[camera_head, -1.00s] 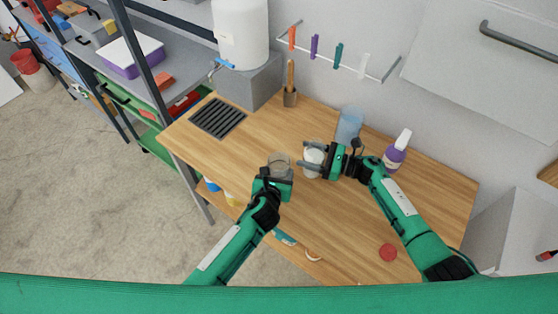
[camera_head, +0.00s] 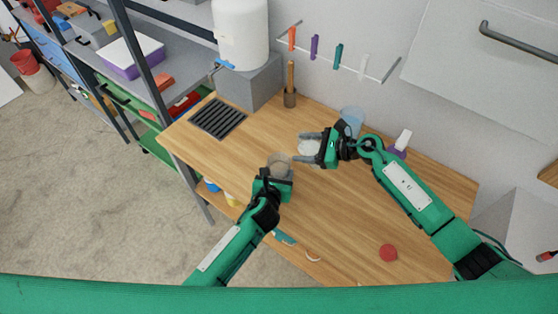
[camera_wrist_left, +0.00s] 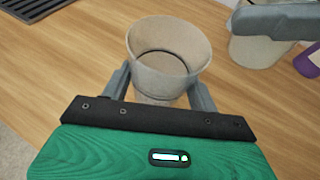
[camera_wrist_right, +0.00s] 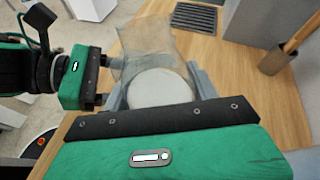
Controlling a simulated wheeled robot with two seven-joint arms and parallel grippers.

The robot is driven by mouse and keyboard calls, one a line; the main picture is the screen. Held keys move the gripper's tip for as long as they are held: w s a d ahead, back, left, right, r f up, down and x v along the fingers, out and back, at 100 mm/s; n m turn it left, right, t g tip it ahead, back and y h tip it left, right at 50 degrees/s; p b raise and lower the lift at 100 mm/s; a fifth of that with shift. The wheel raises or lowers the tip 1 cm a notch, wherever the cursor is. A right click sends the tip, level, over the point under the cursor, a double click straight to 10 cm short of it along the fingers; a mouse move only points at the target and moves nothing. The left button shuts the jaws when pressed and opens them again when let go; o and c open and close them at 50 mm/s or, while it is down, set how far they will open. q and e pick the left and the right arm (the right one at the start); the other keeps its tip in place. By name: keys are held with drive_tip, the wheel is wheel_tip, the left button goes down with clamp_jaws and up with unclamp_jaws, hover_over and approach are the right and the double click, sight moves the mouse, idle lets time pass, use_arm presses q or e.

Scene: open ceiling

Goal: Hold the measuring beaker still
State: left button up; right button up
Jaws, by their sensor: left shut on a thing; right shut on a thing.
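The measuring beaker (camera_head: 278,160) is a see-through, wide-rimmed vessel standing upright, apparently at the table's front edge. My left gripper (camera_head: 275,172) is shut around it. The left wrist view shows the beaker (camera_wrist_left: 168,58) between both fingers, its mouth open upward. My right gripper (camera_head: 309,148) is shut on a pale container (camera_head: 309,146), to the right of the beaker and slightly farther back. In the right wrist view, a white round face (camera_wrist_right: 160,87) shows between its fingers, with see-through walls overlapping it. I cannot tell whether the two vessels touch.
A blue translucent jug (camera_head: 352,118) and a purple bottle (camera_head: 397,152), partly hidden by my right arm, stand behind. A red disc (camera_head: 388,253) lies at the front right. A dark grate (camera_head: 218,118) and a wooden-handled tool in a holder (camera_head: 290,97) are at the back left.

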drive_tip(key=shift+a+h, duration=0.2)
drive_tip(key=shift+h, duration=0.2)
drive_tip(key=shift+a+r+n+h, duration=0.3)
drive_tip(key=shift+r+n+h, duration=0.15)
drive_tip(key=shift+h, duration=0.25)
drive_tip(key=shift+d+f+h, duration=0.1)
drive_tip(key=shift+f+h, duration=0.1)
drive_tip(key=shift+h, duration=0.5)
drive_tip(key=shift+d+r+n+h, duration=0.35)
drive_tip(key=shift+n+h, duration=0.1)
drive_tip(key=shift+h, duration=0.45)
drive_tip(key=shift+h, duration=0.9)
drive_tip(key=shift+d+f, duration=0.2)
drive_tip(key=shift+f, duration=2.4)
drive_tip(key=shift+r, duration=0.1)
drive_tip(key=shift+w+d+r+n+h, duration=0.1)
drive_tip(key=shift+d+r+n+h, duration=0.05)
drive_tip(key=shift+r+n+h, duration=0.4)
